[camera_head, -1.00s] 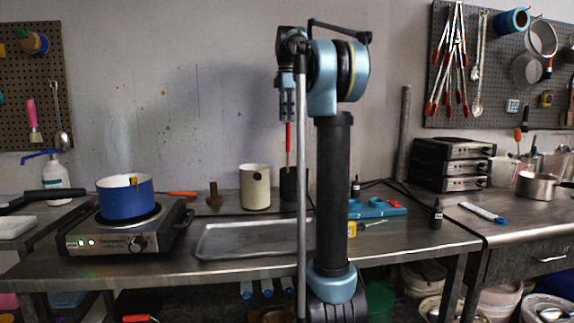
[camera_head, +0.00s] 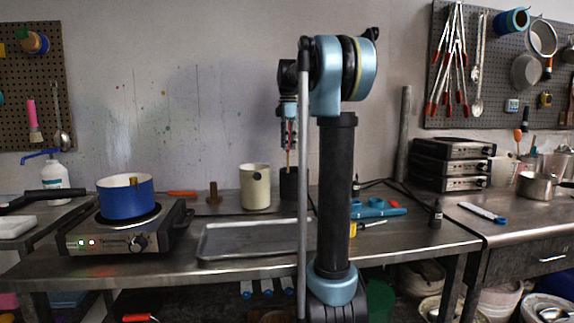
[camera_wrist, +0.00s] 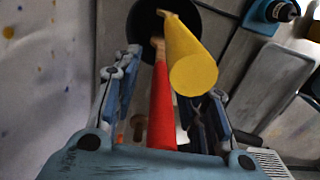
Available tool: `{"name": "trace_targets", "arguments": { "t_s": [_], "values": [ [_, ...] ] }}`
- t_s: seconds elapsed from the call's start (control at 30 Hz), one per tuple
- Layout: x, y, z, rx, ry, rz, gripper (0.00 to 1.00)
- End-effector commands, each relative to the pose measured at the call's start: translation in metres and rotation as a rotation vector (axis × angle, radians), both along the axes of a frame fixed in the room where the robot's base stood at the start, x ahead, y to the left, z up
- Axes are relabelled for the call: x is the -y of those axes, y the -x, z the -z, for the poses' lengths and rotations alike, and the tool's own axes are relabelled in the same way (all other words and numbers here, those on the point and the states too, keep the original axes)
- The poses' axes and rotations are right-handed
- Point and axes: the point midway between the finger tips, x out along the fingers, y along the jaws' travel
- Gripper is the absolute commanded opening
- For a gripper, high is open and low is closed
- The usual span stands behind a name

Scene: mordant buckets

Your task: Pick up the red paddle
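The red paddle (camera_wrist: 162,108) stands upright in a black pot (camera_head: 288,187) on the bench. Its red handle runs up between my gripper's fingers in the wrist view, with its wooden shaft going down into the pot. It also shows in the head view (camera_head: 290,133). My gripper (camera_wrist: 172,78) is open around the red handle, with gaps on both sides. In the head view my gripper (camera_head: 288,140) is above the pot. A yellow handle (camera_wrist: 190,52) leans beside the red one, near the right finger. The paddle's lower end is hidden in the pot.
A cream canister (camera_head: 255,188) stands left of the pot, and a metal tray (camera_head: 225,242) lies in front. A blue pot (camera_head: 126,200) sits on a hot plate (camera_head: 72,240) at left. A blue item (camera_head: 376,208) lies to the right.

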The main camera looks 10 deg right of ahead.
Motion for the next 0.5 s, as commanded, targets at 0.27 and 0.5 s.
{"name": "trace_targets", "arguments": {
  "t_s": [0.27, 0.5],
  "values": [
    [-0.0002, -0.0001, 0.0017, 0.000, 0.000, 0.000, 0.35],
    [-0.0004, -0.0002, 0.0015, 0.000, 0.000, 0.000, 0.00]
  ]
}}
